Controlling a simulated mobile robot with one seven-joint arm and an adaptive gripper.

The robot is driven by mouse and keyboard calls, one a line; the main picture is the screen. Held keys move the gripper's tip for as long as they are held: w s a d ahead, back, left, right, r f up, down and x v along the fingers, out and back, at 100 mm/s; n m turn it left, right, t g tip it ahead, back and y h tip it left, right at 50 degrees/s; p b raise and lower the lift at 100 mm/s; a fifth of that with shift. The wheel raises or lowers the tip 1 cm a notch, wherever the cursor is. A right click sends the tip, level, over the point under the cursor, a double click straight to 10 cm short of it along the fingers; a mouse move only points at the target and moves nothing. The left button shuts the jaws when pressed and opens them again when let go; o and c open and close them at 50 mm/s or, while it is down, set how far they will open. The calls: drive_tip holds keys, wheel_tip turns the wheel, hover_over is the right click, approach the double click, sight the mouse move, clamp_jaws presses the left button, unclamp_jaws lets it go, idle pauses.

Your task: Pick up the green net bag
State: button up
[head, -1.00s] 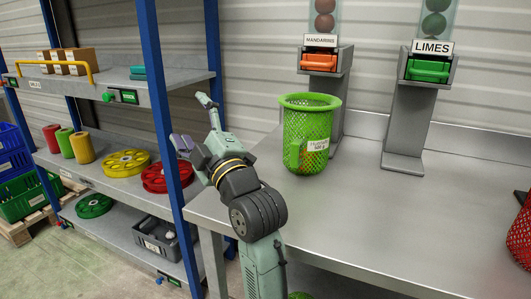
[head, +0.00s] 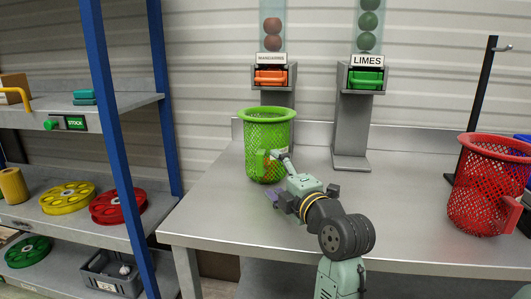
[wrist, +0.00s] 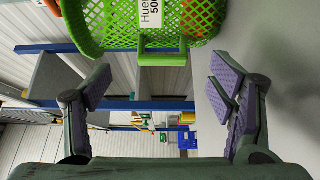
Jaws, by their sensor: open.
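The green net bag (head: 267,140) stands upright on the metal table, wide-rimmed and open at the top, below the mandarins dispenser. A green handle-like piece sticks out on its near side. In the wrist view the bag (wrist: 130,32) fills the top middle, with a white label and something orange behind the mesh. My gripper (head: 279,180) is low, in front of the bag's near right side. In the wrist view its fingers (wrist: 155,84) are wide apart with nothing between them. The green piece lies just beyond, roughly between the fingers. I see no contact.
The mandarins (head: 271,77) and limes (head: 366,80) dispensers stand behind. A red net basket (head: 485,185) and a dark post (head: 474,115) are at the right. A shelf with blue posts (head: 110,125) is at the left. The table's middle (head: 385,205) is clear.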

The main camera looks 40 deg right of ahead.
sight(266, 148)
drive_tip(key=p+x, duration=0.2)
drive_tip(key=x, duration=0.3)
drive_tip(key=shift+a, duration=0.1)
drive_tip(key=shift+w+f, duration=0.15)
drive_tip(key=shift+w, duration=0.2)
drive_tip(key=shift+c, duration=0.2)
drive_tip(key=c, duration=1.3)
